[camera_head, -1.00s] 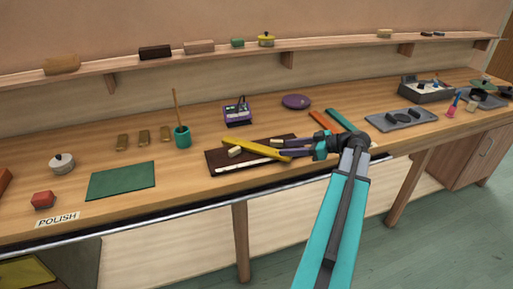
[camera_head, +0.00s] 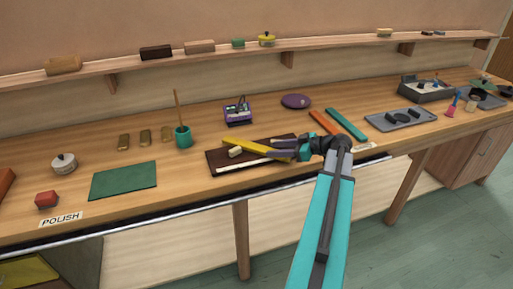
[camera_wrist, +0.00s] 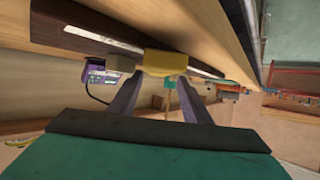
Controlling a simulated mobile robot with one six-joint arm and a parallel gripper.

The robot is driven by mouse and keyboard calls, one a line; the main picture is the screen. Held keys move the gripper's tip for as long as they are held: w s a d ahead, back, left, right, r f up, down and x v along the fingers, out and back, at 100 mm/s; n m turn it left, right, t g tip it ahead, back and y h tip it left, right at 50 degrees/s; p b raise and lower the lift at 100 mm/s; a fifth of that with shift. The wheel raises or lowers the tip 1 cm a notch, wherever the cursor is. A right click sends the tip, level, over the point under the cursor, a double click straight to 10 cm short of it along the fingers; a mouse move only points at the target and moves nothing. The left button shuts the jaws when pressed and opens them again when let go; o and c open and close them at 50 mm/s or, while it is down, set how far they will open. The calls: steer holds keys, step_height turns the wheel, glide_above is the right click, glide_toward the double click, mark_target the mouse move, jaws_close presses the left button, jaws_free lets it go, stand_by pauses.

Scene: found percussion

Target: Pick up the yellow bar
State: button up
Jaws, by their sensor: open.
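The yellow bar (camera_head: 246,146) lies slantwise across a dark brown base (camera_head: 226,157) on the workbench. In the wrist view the yellow bar (camera_wrist: 165,62) shows end-on, straight ahead between the fingertips. My gripper (camera_head: 278,149) reaches in from the right at the bar's right end, which the fingers partly hide. In the wrist view my gripper (camera_wrist: 160,77) has its two purple fingers apart, one on each side of the bar. Whether the fingers touch the bar cannot be told.
A small cream block (camera_head: 236,152) sits on the base beside the bar. Orange (camera_head: 324,123) and teal (camera_head: 346,124) bars lie behind my wrist. A green mat (camera_head: 124,181) lies front left.

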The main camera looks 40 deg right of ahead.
mark_target(266, 149)
steer(key=shift+p+x, duration=0.5)
steer(key=shift+x, duration=1.2)
steer(key=shift+c, duration=0.2)
steer(key=c, duration=1)
steer(key=shift+r, duration=0.2)
